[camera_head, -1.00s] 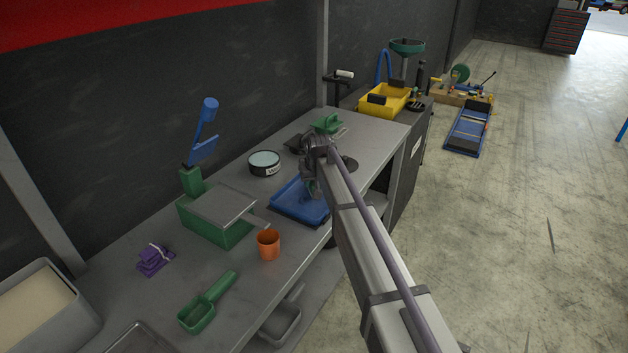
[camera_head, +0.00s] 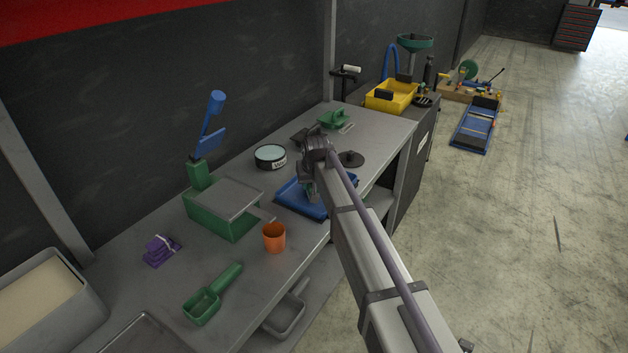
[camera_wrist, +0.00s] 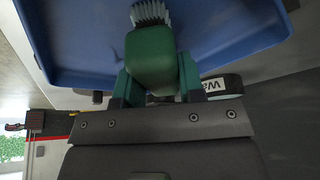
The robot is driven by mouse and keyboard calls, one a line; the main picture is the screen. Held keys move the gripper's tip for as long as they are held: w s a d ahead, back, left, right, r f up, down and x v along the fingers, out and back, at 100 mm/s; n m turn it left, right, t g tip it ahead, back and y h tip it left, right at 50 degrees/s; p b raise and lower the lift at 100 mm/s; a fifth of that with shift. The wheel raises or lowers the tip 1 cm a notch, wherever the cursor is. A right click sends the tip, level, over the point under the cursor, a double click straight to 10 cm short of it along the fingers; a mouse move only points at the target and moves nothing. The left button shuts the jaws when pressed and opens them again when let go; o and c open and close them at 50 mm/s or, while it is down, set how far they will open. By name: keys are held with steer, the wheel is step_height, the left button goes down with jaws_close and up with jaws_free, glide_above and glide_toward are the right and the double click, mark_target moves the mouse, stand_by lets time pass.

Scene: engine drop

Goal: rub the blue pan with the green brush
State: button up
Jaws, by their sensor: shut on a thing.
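The blue pan (camera_head: 290,197) is a shallow tray lying on the grey workbench near its front edge. My gripper (camera_head: 311,186) is over the pan, and my arm hides part of it. In the wrist view, my gripper (camera_wrist: 155,82) is shut on the green brush (camera_wrist: 152,58), its fingers on both sides of the green body. The brush's white bristles (camera_wrist: 150,13) point away from the gripper, in front of the pan's blue floor (camera_wrist: 215,35). I cannot tell whether the bristles touch the pan.
An orange cup (camera_head: 274,238) and a green box (camera_head: 220,213) stand left of the pan. A round labelled tin (camera_head: 270,157) is behind it. A dark disc (camera_head: 351,159) lies beyond my wrist. A green scoop (camera_head: 212,295) and purple object (camera_head: 161,249) lie further left.

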steer(key=shift+s, duration=0.1)
steer(key=shift+s+d, duration=0.3)
steer(key=shift+d, duration=0.35)
steer(key=shift+w+d, duration=0.45)
steer(key=shift+w, duration=0.3)
steer(key=shift+w+d, duration=0.4)
steer(key=shift+w, duration=0.4)
steer(key=shift+w+d, duration=0.45)
steer(key=shift+w, duration=0.3)
steer(key=shift+r, duration=0.15)
steer(key=shift+s, duration=0.1)
